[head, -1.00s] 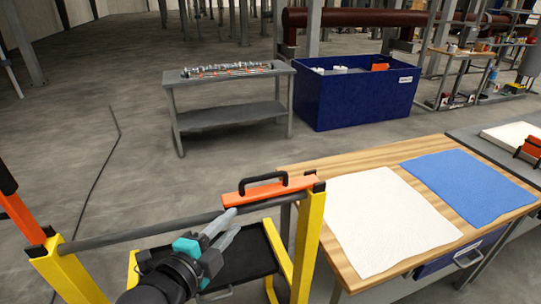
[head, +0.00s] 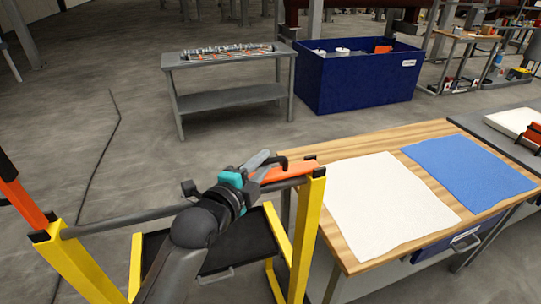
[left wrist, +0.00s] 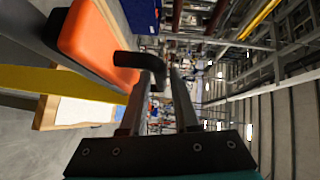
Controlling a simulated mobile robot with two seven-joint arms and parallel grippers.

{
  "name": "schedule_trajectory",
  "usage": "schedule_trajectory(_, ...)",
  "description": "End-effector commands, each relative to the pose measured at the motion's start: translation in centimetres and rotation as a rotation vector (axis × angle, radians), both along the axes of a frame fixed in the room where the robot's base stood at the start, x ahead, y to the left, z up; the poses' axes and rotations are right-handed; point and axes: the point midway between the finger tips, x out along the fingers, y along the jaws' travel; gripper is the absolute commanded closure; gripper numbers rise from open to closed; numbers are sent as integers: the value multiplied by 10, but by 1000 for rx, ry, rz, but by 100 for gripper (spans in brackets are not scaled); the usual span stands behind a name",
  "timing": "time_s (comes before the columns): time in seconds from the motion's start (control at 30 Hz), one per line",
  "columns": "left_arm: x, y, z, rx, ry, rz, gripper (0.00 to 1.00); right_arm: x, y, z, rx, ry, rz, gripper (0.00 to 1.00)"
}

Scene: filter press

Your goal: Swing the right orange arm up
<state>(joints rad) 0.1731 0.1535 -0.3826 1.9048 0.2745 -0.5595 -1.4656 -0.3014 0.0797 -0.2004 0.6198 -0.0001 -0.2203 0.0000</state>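The right orange arm (head: 285,174) lies low along the grey crossbar, its end by the right yellow post (head: 308,235). Its black handle (head: 283,161) is partly hidden behind my left gripper in the head view. My left gripper (head: 262,164) is at the handle. In the left wrist view the fingers (left wrist: 158,88) stand apart, with the bent black handle (left wrist: 135,61) reaching between their tips; I cannot tell whether they touch it. The orange arm (left wrist: 88,35) shows beside them at upper left. The left orange arm (head: 22,203) stands raised and tilted at the left. My right gripper is out of view.
A wooden table with a white cloth (head: 385,205) and a blue cloth (head: 468,178) stands right of the frame. A black tray (head: 240,248) sits below the crossbar. A grey bench (head: 228,97) and blue bin (head: 360,78) stand behind, with open floor between.

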Motion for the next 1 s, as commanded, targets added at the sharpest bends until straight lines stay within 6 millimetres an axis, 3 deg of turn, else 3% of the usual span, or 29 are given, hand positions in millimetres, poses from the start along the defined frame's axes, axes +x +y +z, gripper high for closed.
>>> schedule_trajectory(0.3, 32, -16, -4, -2, 0, 0, 70, 0, 0, -2, 0, 0, 0, 70)
schedule_trajectory(0.73, 38, -19, -5, 0, -1, 1, 70, 0, 0, -2, 0, -1, 0, 70)
schedule_trajectory(1.0, 38, -19, -6, 0, 0, 1, 98, 1, 0, -2, -1, -1, 0, 70)
